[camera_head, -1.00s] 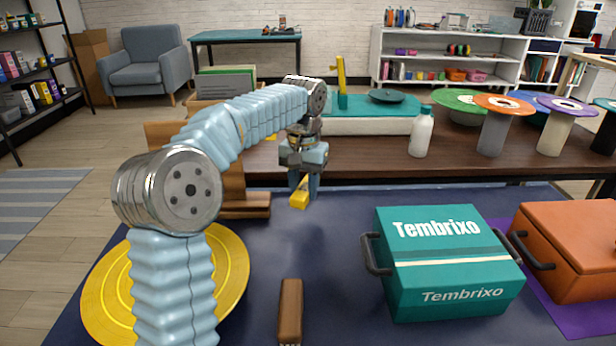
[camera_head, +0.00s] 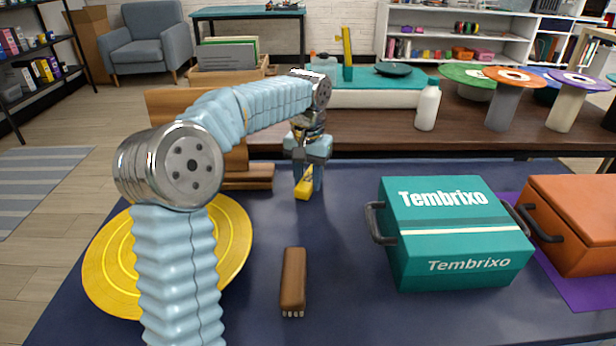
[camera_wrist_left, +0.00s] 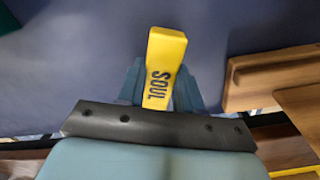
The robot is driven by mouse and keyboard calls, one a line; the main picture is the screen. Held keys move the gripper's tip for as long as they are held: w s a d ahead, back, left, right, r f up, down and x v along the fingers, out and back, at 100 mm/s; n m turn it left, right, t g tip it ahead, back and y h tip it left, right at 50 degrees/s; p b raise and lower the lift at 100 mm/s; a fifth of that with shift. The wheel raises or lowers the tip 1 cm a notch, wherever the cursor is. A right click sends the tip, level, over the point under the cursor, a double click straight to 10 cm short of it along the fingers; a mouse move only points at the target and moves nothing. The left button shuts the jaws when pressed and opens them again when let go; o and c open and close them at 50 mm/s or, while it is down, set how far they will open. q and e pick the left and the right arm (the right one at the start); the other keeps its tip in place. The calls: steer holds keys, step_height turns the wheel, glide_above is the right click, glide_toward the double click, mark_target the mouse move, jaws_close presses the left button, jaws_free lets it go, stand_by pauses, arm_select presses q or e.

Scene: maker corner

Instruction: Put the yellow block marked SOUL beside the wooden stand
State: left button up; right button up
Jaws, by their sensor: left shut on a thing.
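The yellow block marked SOUL (camera_head: 304,188) is between the fingers of my left gripper (camera_head: 307,180) in the head view. The left wrist view shows the block (camera_wrist_left: 164,65) with its SOUL lettering, gripped between the fingertips (camera_wrist_left: 160,85). My left gripper is shut on it, over the dark blue mat. The wooden stand (camera_head: 258,177) is just left of the gripper, partly hidden behind my left arm. The stand's wooden edge (camera_wrist_left: 265,78) also shows at the right of the wrist view, apart from the block. My right gripper is not in view.
A yellow round plate (camera_head: 105,265) lies at left under my arm. A wooden brush (camera_head: 293,280) lies in front. A teal Tembrixo case (camera_head: 455,235) and an orange case (camera_head: 580,220) stand at right. The mat (camera_head: 340,240) between brush and teal case is clear.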

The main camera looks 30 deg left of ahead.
mark_target(308, 179)
arm_select(q)
steer(key=shift+f+b, duration=0.35)
steer(key=shift+f, duration=0.2)
steer(key=o, duration=1.1)
step_height(308, 179, up, 14)
steer(key=p, duration=0.3)
